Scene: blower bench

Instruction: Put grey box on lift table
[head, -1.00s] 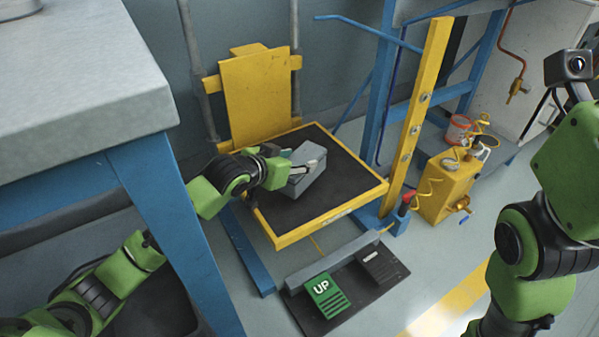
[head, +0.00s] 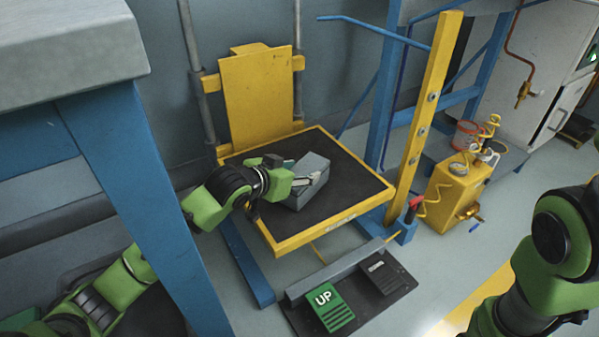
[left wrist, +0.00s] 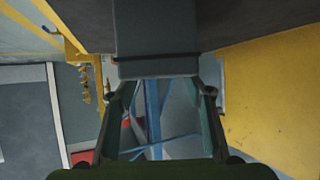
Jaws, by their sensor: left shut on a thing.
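The grey box (head: 307,186) is at the black top of the yellow-rimmed lift table (head: 350,208), left of its middle. My left gripper (head: 303,180) is shut on the box, reaching in from the left. I cannot tell whether the box's underside touches the table top. My right gripper is out of view; only my right arm shows at the right.
A pedal plate with a green UP pedal (head: 329,307) and a dark pedal (head: 388,273) lies in front of the lift table. A yellow post (head: 424,110) and a yellow pump unit (head: 456,190) stand to the right. A workbench (head: 70,50) is at the left.

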